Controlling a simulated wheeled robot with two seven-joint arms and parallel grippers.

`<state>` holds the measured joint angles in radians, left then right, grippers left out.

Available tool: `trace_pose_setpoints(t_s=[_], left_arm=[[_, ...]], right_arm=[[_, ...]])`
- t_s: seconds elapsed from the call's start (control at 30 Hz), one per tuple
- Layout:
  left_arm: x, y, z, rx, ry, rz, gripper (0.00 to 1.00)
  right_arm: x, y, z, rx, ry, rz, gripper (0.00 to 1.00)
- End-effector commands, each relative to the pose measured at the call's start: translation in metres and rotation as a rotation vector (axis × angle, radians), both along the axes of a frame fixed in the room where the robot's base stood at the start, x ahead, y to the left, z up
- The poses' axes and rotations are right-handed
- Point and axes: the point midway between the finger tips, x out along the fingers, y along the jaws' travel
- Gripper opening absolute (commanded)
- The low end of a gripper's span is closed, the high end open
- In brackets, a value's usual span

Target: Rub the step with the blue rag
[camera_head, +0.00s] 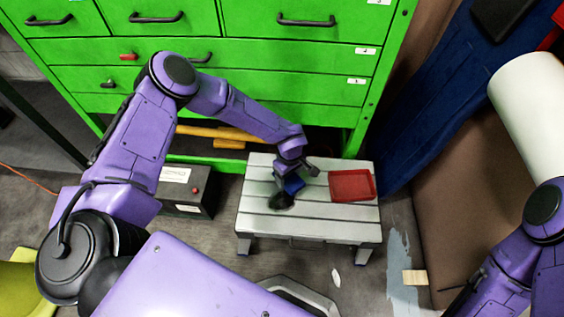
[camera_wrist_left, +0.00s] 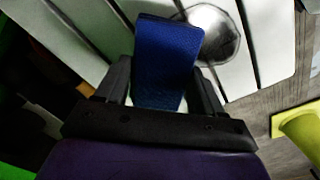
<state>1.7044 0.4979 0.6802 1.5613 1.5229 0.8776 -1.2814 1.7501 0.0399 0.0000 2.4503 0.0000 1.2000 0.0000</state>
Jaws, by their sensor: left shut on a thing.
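The step (camera_head: 310,222) is a low, grey-white slatted stool on the floor in front of the green cabinet. My left gripper (camera_head: 292,176) is over the middle of the step, pointing down. It is shut on the blue rag (camera_head: 294,185), which shows as a blue textured block between the fingers in the left wrist view (camera_wrist_left: 166,62). The rag is at or just above the slats; I cannot tell if it touches. A dark smudge or round dark thing (camera_head: 281,201) is beside the rag on the step. My right arm shows at the right edge, its gripper out of frame.
A red tray (camera_head: 351,186) sits on the right part of the step. A dark box (camera_head: 188,190) stands left of the step. A green drawer cabinet (camera_head: 290,60) rises behind. A white roll (camera_head: 530,110) is at the right. The step's front slats are clear.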

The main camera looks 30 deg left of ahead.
Motion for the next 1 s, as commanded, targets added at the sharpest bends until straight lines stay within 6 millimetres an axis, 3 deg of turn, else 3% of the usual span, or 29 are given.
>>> trace_pose_setpoints(t_s=[0.03,0.43,0.87,0.93,1.0], left_arm=[[0.0,0.001,0.009,0.0,0.0,0.002,0.44],[-0.003,0.006,0.044,0.0,0.0,0.013,0.44],[-0.003,0.007,0.046,0.001,0.0,0.013,0.44],[0.001,0.007,0.054,0.002,-0.004,-0.009,0.44],[0.01,0.008,0.074,0.008,-0.011,-0.068,0.44]], right_arm=[[0.0,0.0,0.009,0.0,0.0,0.0,0.38],[0.0,0.0,0.04,0.0,0.0,0.0,0.38],[0.0,0.0,0.041,0.0,0.0,0.0,0.38],[0.0,0.0,0.041,0.0,0.0,0.0,0.38],[0.0,0.0,0.042,0.0,0.0,0.0,0.38]])
